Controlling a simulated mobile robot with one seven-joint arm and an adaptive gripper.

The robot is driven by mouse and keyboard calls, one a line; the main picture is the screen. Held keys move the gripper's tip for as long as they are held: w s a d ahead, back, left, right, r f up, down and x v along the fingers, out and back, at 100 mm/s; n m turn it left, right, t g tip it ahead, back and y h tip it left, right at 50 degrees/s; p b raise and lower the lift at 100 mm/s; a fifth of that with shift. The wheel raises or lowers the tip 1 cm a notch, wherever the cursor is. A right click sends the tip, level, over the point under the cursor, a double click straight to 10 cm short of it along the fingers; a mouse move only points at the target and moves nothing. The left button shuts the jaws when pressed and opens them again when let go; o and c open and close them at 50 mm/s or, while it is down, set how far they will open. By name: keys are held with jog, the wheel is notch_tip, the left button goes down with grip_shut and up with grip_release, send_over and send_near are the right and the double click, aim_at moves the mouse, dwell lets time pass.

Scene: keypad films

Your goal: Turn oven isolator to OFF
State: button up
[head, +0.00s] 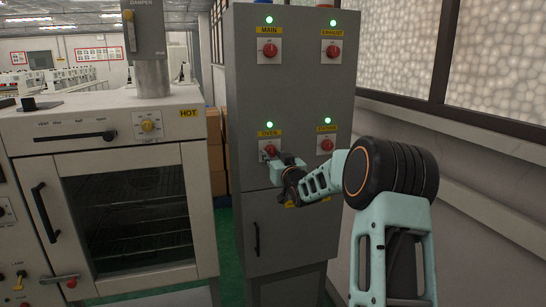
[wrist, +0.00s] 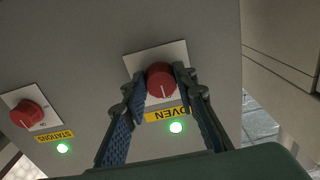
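The oven isolator is a red rotary knob on a white plate (head: 262,156), below a yellow OVEN label (head: 269,133) and a lit green lamp (head: 269,125) on the grey cabinet. In the wrist view, which is upside down, the red knob (wrist: 160,80) sits between my fingertips. Its white mark points toward the OVEN label. My gripper (wrist: 160,82) has one finger against each side of the knob, with no clear gap. In the head view my gripper (head: 277,163) covers part of the knob and plate.
The stations isolator (head: 326,145) is close on the right. The main (head: 270,50) and exhaust (head: 333,51) isolators are above; all have lit green lamps. The cabinet's lower door has a dark handle (head: 256,239). An oven (head: 120,190) stands at left, a wall at right.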

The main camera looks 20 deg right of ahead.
jog(key=c, duration=0.5)
